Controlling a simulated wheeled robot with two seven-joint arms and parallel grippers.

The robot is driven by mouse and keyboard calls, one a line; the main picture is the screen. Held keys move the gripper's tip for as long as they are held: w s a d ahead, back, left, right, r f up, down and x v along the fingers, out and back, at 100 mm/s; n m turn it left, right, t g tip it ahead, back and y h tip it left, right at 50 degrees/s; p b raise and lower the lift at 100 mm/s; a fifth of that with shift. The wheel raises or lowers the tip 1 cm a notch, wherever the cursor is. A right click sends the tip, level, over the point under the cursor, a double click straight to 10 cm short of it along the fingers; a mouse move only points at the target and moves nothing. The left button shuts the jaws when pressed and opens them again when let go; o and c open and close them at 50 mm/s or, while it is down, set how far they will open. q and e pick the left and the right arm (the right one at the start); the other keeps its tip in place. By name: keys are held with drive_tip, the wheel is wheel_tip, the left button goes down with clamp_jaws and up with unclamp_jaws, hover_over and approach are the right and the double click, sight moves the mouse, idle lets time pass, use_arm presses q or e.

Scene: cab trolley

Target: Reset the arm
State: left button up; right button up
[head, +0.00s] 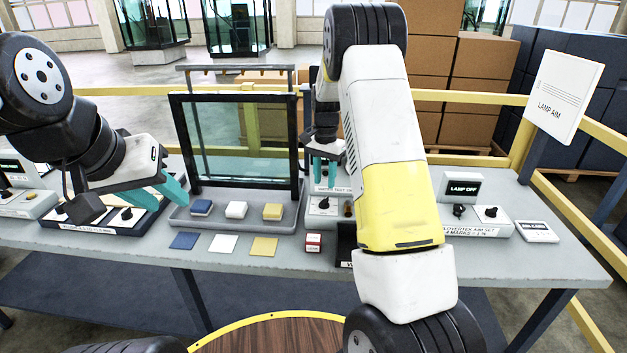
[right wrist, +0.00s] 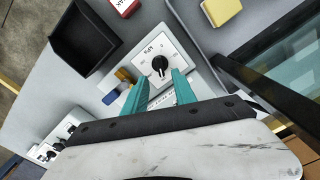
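My right gripper (head: 325,178) is near the middle of the bench, over a control box beside the glass-panelled frame. In the right wrist view its two teal fingers (right wrist: 158,88) are apart with nothing between them. A black dial knob (right wrist: 160,64) on a white plate shows just beyond the fingertips; I cannot tell whether they touch it. My left gripper (head: 124,196) is above the left part of the bench, near a box with knobs (head: 122,216). Its teal fingers are spread wide and hold nothing. My right forearm hides part of the bench.
A tray (head: 180,219) under the glass panel (head: 240,143) holds blue, white and yellow blocks, with matching squares in front. A red-and-white block (head: 313,242) stands nearby. A lamp control box (head: 487,220) and a sign (head: 564,97) are at right. Yellow rails run behind the bench.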

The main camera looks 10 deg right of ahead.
drive_tip(key=shift+r, duration=0.4)
drive_tip(key=s+a+r+n+t+y, duration=0.2)
drive_tip(key=s+r+n+t, duration=0.15)
drive_tip(key=s+r, duration=1.25)
drive_tip(key=s+a+r+n+t, duration=0.1)
drive_tip(key=s+r+n, duration=0.1)
drive_tip(key=s, duration=0.6)
drive_tip(key=s+a+r+n+t, duration=0.1)
drive_tip(key=s+a+r+n, duration=0.1)
drive_tip(key=s, duration=0.7)
drive_tip(key=shift+s+r+n+t, duration=0.2)
drive_tip(key=shift+n+t, duration=0.15)
drive_tip(key=shift+n, duration=0.5)
drive_tip(key=shift+a, duration=0.1)
